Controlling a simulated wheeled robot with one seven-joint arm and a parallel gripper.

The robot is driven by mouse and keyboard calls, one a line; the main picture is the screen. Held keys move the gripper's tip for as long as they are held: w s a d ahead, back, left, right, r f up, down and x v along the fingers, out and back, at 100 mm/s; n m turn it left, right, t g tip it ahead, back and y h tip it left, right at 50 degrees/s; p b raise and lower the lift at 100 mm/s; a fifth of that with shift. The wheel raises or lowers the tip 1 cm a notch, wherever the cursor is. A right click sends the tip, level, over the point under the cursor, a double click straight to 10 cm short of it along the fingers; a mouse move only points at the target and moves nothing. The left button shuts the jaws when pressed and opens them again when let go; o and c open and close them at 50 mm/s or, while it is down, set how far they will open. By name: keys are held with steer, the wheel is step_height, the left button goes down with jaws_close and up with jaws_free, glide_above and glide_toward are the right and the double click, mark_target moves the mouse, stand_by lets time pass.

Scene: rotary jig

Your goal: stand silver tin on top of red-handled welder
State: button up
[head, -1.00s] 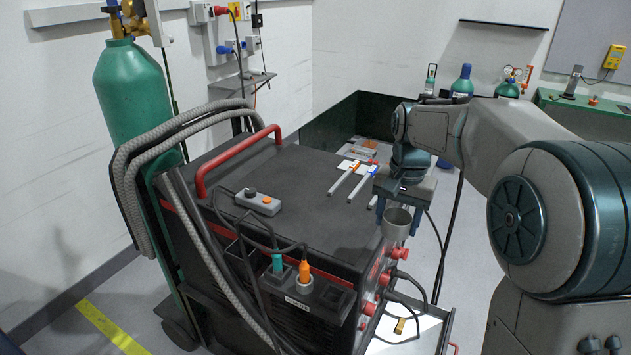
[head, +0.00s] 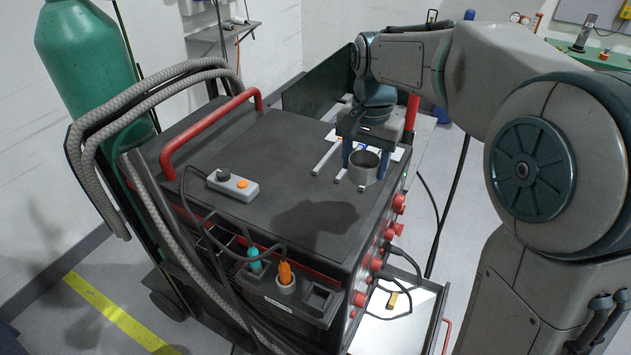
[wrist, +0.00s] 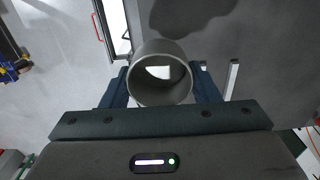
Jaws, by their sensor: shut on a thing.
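The silver tin (head: 363,168) is an open grey cylinder, held upright between the fingers of my gripper (head: 365,158) near the right edge of the red-handled welder (head: 285,150). In the wrist view my gripper (wrist: 161,88) is shut on the tin (wrist: 160,92), with one dark blue finger on each side. The welder is a dark box with a flat top and a red bar handle (head: 210,130) at its left. The tin appears raised above the top; the exact gap is unclear.
Pale rods (head: 326,158) lie near the back right. A green gas cylinder (head: 92,75) and grey hoses stand at left. An open drawer (head: 400,315) juts out below right. The middle top is free.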

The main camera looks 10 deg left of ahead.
steer(key=p, duration=0.1)
glide_above(321, 211)
step_height(321, 211, down, 5)
steer(key=shift+f, duration=0.1)
steer(key=shift+f+p, duration=0.6)
steer(key=shift+f, duration=1.35)
steer(key=shift+f, duration=0.15)
steer(key=o, duration=1)
